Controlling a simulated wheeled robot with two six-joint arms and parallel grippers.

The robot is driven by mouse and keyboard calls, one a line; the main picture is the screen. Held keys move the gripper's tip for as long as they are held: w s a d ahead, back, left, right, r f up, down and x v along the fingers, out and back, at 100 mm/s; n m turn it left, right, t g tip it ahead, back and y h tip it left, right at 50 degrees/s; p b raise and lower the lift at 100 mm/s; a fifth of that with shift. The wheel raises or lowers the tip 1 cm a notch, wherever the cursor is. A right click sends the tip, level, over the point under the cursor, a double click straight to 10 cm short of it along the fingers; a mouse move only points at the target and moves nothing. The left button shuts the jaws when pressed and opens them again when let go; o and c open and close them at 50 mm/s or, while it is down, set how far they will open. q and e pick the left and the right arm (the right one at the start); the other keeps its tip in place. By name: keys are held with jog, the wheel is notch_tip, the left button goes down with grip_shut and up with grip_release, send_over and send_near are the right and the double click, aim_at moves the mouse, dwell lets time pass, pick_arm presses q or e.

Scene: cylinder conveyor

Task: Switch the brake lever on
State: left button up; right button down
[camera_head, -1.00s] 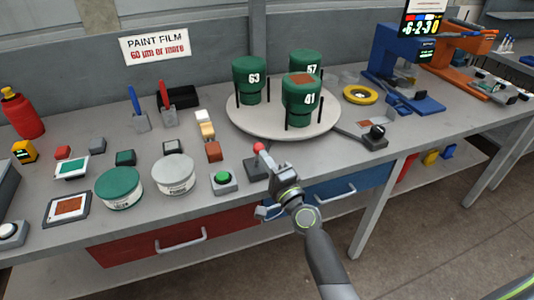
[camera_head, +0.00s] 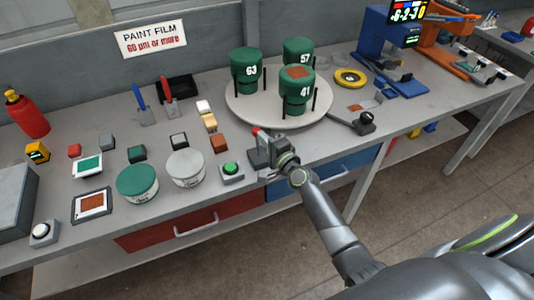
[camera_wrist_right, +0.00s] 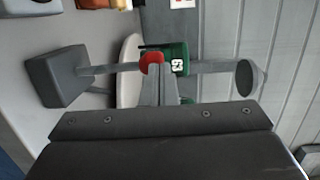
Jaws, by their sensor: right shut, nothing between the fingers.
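The brake lever has a red knob (camera_head: 256,130) on a thin stem rising from a dark grey base (camera_head: 257,160), near the table's front edge. In the right wrist view the red knob (camera_wrist_right: 152,62) is at the tips of my fingers, and the lever's base (camera_wrist_right: 55,77) lies at the left. My right gripper (camera_head: 265,140) is shut and empty, right beside the knob, and partly covers the lever. In the right wrist view my gripper (camera_wrist_right: 158,78) overlaps the knob's lower edge; I cannot tell whether they touch. My left gripper is out of view.
A green button box (camera_head: 231,170) stands just left of the lever. Behind is a round white turntable (camera_head: 246,115) with green numbered cylinders (camera_head: 296,92). A black-knobbed device (camera_head: 364,123) is to the right. Paint tins (camera_head: 186,168) and small blocks crowd the left.

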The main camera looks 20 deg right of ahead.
aim_at(259, 129)
jog(key=shift+w+r, duration=0.2)
jog(key=shift+w, duration=0.45)
jog(key=shift+d+b+x, duration=0.15)
jog(key=shift+b+x, duration=0.1)
jog(key=shift+x, duration=0.45)
jog(key=shift+d+b+x, duration=0.1)
jog(key=shift+b+x, duration=0.1)
jog(key=shift+x, duration=0.45)
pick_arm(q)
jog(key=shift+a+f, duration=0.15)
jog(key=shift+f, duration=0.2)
pick_arm(e)
jog(key=shift+w+r, duration=0.15)
jog(key=shift+r, duration=0.15)
jog(key=shift+r, duration=0.2)
